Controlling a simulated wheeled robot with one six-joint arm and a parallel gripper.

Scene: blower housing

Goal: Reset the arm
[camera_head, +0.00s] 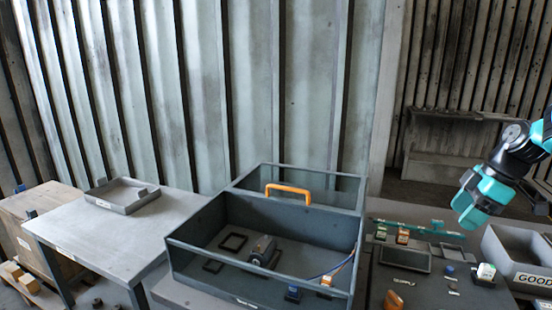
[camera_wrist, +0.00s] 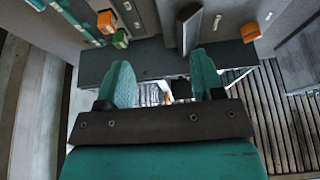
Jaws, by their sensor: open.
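My gripper (camera_head: 468,207) is at the right of the head view, raised above the dark right-hand table, with its teal fingers pointing down and to the left. In the wrist view my gripper (camera_wrist: 163,85) shows two teal fingers spread apart with nothing held between them. Beyond the fingers, a table edge and a slatted floor show in the wrist view.
A grey toolbox (camera_head: 190,262) with an orange handle (camera_head: 288,188) holds a motor-like part (camera_head: 262,250). A shallow tray (camera_head: 122,196) lies on the left table (camera_head: 100,235). Small parts and an orange piece (camera_head: 393,300) lie on the right table, beside a bin labelled GOOD (camera_head: 525,262).

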